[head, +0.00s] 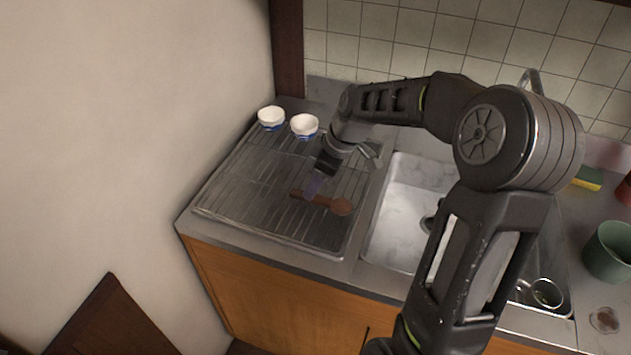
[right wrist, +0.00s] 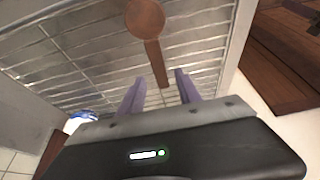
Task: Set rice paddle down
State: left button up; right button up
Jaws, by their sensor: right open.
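The brown wooden rice paddle (head: 341,206) lies on the wire drying rack (head: 240,215) left of the sink, its round head toward the sink. In the right wrist view the paddle (right wrist: 146,20) shows its round head away from me and its handle end toward the jaws. My right gripper (head: 312,188) is just above the rack, beside the paddle's handle. In the right wrist view its two purple fingers (right wrist: 157,92) are spread apart with the handle end in front of the gap between them. Nothing is clamped. My left gripper is not in view.
Two white and blue bowls (head: 304,125) stand at the rack's back edge. A green pot (head: 610,250) and a sponge (head: 587,179) are further right. The rack's front left is clear.

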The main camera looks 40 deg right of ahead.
aim_at(333, 203)
jog(key=shift+r, duration=0.35)
jog(key=b+v, duration=0.1)
jog(key=v, duration=1)
jog(key=shift+s+r, duration=0.2)
